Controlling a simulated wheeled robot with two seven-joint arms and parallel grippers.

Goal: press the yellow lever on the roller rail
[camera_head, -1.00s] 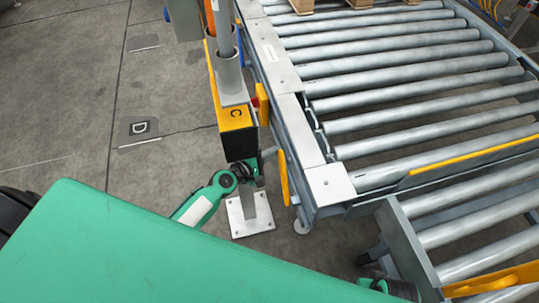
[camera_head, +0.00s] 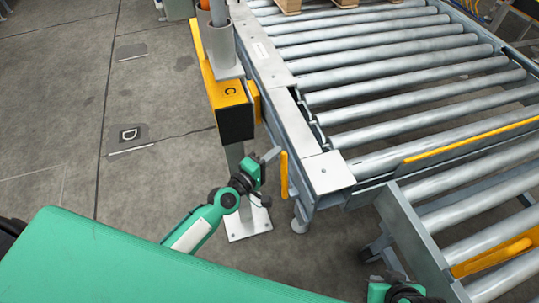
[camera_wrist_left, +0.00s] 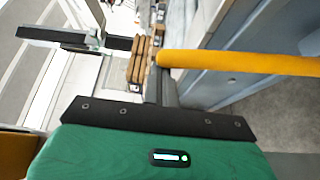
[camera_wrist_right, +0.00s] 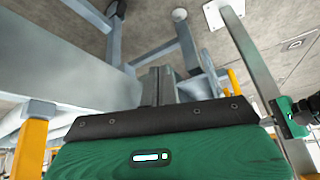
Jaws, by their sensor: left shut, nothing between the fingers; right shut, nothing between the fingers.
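The yellow lever (camera_head: 284,175) is an upright bar on the left side of the roller rail (camera_head: 324,172), near its front corner. In the left wrist view, the lever (camera_wrist_left: 240,63) enters from the right, and its end overlaps my fingertips in the picture. My left gripper (camera_head: 271,155) is shut and empty, just left of the lever's upper part. Whether it touches the lever I cannot tell. Its closed fingers also show in the left wrist view (camera_wrist_left: 160,84). My right gripper (camera_wrist_right: 158,84) is shut and empty, below the rail's frame. Its fingers are hidden in the head view.
A yellow and black box marked C (camera_head: 234,110) stands on a post left of the rail, close to my left arm. A second roller section (camera_head: 450,235) with a yellow handle (camera_head: 490,258) is at lower right. Open floor (camera_head: 60,100) lies left.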

